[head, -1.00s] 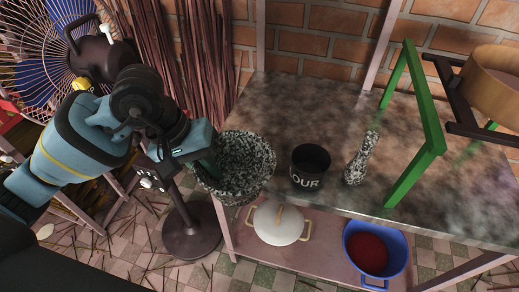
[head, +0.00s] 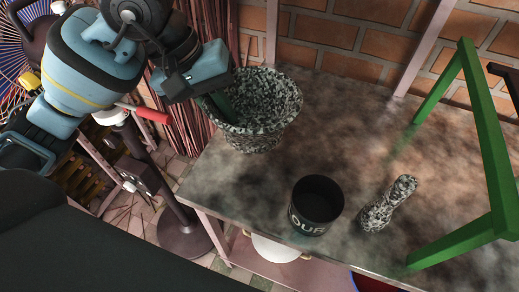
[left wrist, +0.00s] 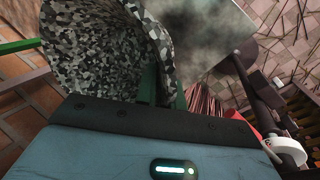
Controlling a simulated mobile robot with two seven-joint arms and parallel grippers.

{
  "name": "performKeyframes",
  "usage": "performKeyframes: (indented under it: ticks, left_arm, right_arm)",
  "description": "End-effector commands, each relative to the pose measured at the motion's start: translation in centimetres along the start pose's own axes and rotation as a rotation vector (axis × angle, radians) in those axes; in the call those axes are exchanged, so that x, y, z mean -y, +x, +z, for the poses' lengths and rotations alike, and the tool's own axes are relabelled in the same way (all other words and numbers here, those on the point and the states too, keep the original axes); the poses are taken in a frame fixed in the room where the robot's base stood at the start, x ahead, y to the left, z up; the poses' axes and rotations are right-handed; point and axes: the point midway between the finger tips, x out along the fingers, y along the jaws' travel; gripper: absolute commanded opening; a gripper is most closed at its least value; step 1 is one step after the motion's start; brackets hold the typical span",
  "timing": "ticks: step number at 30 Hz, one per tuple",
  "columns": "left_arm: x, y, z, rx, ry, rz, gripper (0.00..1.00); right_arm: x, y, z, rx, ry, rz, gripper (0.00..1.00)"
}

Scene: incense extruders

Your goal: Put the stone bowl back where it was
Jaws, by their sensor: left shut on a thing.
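The stone bowl (head: 262,112), speckled black and white, is upright at the back left of the table (head: 240,190). I cannot tell whether its base touches the tabletop. My left gripper (head: 220,106) is shut on the left part of its rim, with a green finger inside the bowl. In the left wrist view the bowl (left wrist: 95,55) fills the upper left, its wall between the green fingers (left wrist: 163,90). The bowl's inner bottom is hidden in the head view. My right gripper is not in view.
A green frame (head: 490,150) stands at the right. The table's middle and back are clear. A fan's stand (head: 160,195) is left of the table.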

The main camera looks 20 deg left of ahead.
Motion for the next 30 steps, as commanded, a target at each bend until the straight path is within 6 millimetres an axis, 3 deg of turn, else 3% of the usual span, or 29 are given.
performKeyframes:
  ticks: [7,20,30]
  left_arm:
    - [0.0,0.2,0.0,-0.003,0.001,0.006,0.0]
    - [2.1,5.3,0.0,-0.003,0.001,0.005,0.0]
    - [2.3,6.0,-0.1,-0.005,0.002,0.007,0.0]
  right_arm:
    - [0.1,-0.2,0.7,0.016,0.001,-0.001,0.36]
    - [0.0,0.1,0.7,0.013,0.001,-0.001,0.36]
    - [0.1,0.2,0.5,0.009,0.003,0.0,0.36]
